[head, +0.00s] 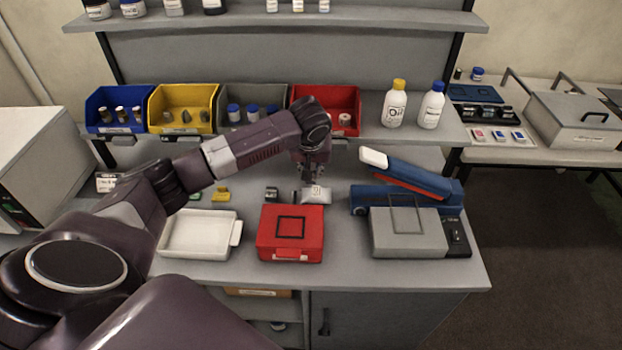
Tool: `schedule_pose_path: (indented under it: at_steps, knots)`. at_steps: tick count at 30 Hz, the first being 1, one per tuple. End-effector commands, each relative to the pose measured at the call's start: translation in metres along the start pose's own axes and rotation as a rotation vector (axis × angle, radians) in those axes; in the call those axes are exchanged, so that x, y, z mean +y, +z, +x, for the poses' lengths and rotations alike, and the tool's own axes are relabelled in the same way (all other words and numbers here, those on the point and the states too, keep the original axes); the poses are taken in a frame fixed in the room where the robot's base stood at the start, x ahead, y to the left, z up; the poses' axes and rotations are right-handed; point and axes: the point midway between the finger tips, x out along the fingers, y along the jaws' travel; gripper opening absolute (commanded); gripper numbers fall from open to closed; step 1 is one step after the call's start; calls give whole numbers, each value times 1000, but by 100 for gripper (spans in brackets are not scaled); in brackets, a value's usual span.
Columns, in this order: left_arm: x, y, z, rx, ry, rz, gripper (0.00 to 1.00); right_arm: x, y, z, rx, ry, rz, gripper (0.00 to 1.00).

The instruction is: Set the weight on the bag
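A small pale silvery packet (326,197), which looks like the bag, is on the bench behind the red case. My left gripper (315,180) points down right at it, its fingertips overlapping the packet's upper edge. I cannot tell whether they touch it or whether the fingers are open or shut. My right gripper is not in view.
A white tray (234,233), a red case (312,245) and a grey scale-like device (405,250) line the front of the bench. A blue sealer-like device (449,196) with a raised lever is behind the grey one. Coloured bins and two bottles (396,108) stand at the back.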

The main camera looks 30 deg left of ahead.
Motion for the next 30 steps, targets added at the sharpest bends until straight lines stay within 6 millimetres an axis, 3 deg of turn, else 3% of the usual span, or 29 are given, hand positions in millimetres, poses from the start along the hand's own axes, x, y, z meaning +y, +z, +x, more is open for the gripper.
schedule_pose_path:
  at_steps: [9, 20, 21, 24, 30]
  knots:
    - [0, 16, 36, -1, -1, 0, 0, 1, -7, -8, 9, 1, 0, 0]
    - [0, 18, 40, -2, -1, 0, 0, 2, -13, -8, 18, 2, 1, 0]
    - [0, 18, 40, -2, -1, 0, 19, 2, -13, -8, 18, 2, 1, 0]
    - [0, 18, 40, -2, -1, 1, 30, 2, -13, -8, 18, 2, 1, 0]
    - [0, 17, 40, -2, -1, 1, 35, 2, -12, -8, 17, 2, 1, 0]
